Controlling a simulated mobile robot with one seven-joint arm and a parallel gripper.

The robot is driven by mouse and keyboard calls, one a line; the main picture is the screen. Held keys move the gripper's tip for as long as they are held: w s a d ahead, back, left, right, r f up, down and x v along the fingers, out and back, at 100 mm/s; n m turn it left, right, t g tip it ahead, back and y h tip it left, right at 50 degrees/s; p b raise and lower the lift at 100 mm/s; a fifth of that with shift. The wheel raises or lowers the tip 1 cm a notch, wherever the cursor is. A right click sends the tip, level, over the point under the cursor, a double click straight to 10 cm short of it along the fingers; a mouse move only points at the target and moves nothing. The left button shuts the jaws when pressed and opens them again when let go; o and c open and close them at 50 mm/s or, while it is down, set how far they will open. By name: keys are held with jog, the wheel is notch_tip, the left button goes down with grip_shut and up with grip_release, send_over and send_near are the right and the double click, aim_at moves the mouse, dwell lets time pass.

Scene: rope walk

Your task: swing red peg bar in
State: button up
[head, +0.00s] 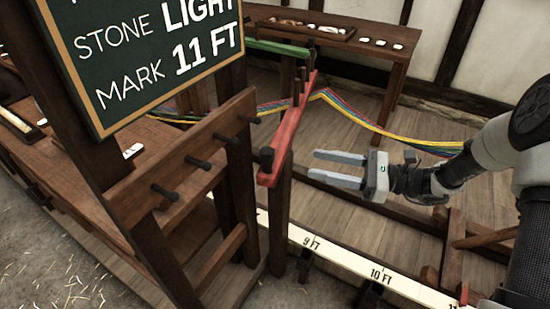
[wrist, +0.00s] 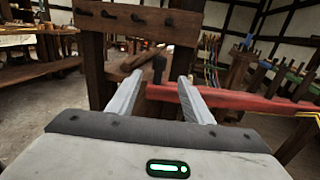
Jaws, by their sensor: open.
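The red peg bar (head: 287,130) sits on top of a dark wooden post and slants from near the pegged rack toward the back. Dark pegs stand on it, and a dark knob (head: 266,158) is at its near end. My gripper (head: 313,164) is open and empty, to the right of the bar's near end, with its fingers pointing left toward it.
A wooden rack (head: 190,160) with several pegs stands left of the bar, under a chalkboard sign (head: 150,50). A green bar (head: 278,47) is farther back. Coloured strands (head: 350,112) run behind my gripper. A white measuring strip (head: 345,260) lies low in front. A table (head: 385,50) stands behind.

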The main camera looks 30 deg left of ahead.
jog(key=b, duration=0.2)
send_over(275, 172)
jog(key=shift+s, duration=0.1)
